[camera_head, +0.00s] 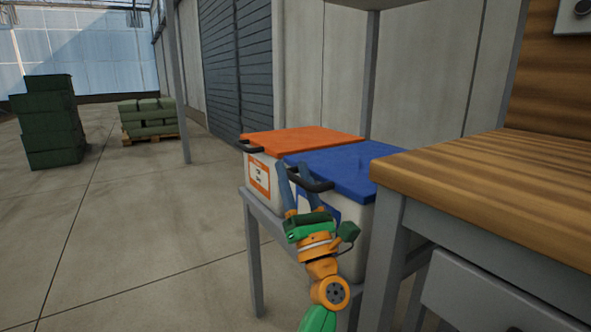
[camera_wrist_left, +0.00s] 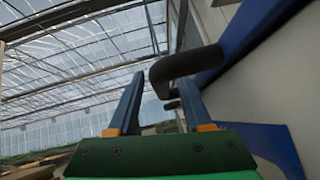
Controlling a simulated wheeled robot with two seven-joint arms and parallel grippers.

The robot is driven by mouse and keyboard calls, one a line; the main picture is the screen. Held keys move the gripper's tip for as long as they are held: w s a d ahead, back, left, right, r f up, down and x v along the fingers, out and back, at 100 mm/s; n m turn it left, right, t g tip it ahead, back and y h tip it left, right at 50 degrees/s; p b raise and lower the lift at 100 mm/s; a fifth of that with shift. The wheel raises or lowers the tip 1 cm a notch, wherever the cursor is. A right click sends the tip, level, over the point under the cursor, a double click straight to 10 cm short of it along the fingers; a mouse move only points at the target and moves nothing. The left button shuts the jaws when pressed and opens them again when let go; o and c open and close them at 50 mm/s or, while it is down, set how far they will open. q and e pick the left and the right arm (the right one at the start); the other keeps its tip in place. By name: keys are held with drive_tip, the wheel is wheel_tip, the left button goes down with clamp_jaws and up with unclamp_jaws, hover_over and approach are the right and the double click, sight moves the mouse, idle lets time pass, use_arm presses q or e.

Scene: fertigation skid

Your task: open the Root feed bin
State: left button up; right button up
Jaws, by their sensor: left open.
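Two white bins with coloured lids stand side by side, one with a blue lid (camera_head: 345,168) and one with an orange lid (camera_head: 310,141). The orange-lidded bin carries an orange-framed label (camera_head: 260,175); its text is too small to read, so I cannot tell which bin is Root feed. Both lids look closed. My left gripper (camera_head: 293,177) is open at the dark front handle (camera_head: 312,183) of the blue lid. In the left wrist view this handle (camera_wrist_left: 187,65) lies at the fingertips (camera_wrist_left: 162,82), overlapping the right finger; contact is unclear. My right gripper is out of view.
The bins stand on a grey metal stand (camera_head: 254,262). A wooden-topped workbench (camera_head: 490,180) is close on the right. Green crates (camera_head: 50,125) and a pallet of sacks (camera_head: 148,118) are far left. The floor (camera_head: 130,240) left of the stand is clear.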

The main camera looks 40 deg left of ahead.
use_arm(q)
drive_tip(key=shift+x, duration=1.25)
drive_tip(key=shift+w, duration=0.1)
clamp_jaws()
idle(0.3)
